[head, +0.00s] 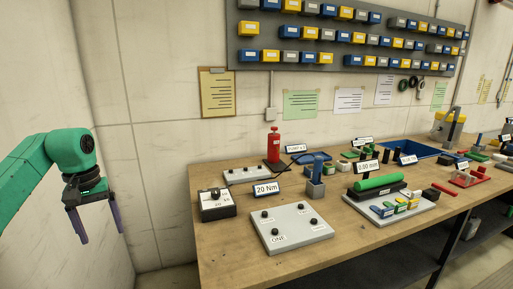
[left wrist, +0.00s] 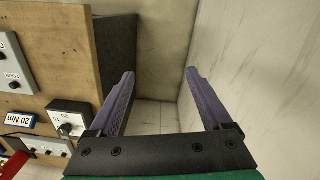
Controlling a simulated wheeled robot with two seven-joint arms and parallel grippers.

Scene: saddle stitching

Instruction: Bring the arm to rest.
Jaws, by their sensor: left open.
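My left gripper (head: 99,224) hangs at the end of my green left arm, at the left of the head view. It points down in free air, left of the workbench and near the wall. Its two purple fingers are apart with nothing between them; the left wrist view shows the same empty gap (left wrist: 158,88). My right gripper is in neither view.
The wooden workbench (head: 225,238) has its left edge to the right of the gripper. A pale wall (left wrist: 277,70) is close by.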

